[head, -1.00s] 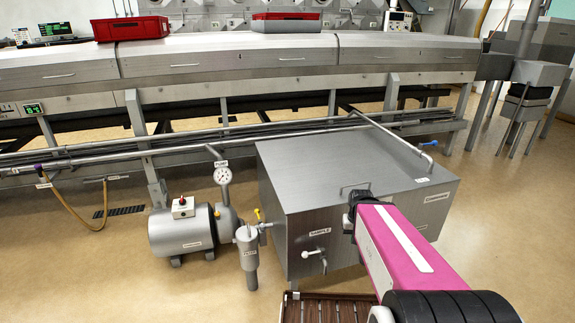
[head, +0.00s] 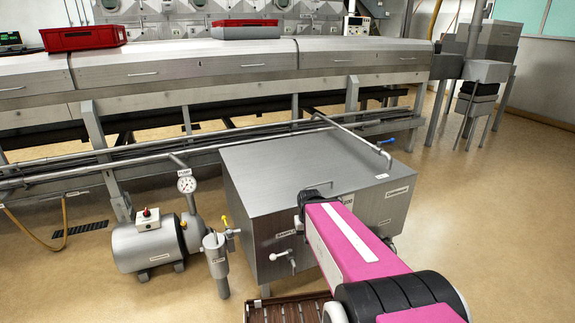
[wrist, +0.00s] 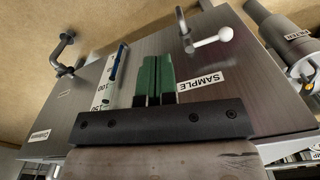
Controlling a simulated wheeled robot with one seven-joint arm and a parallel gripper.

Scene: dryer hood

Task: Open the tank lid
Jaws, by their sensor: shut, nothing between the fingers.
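The tank (head: 318,180) is a grey metal box with a flat top lid (head: 300,165), which looks closed. The tank's front face (wrist: 130,75) fills much of the wrist view, with a SAMPLE label (wrist: 201,81), a white-handled tap (wrist: 212,36) and a level scale (wrist: 108,85). My gripper (wrist: 157,55) shows its green fingers together, empty, pointing at this face. Whether they touch the metal I cannot tell. In the head view my pink arm hides the gripper and part of the tank's front.
A pump (head: 150,242) with a gauge and a filter (head: 217,262) stand left of the tank. Pipes run behind it, one reaching the lid's right rear. A slatted brown platform (head: 285,310) lies in front. Open floor is on the right (head: 500,200).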

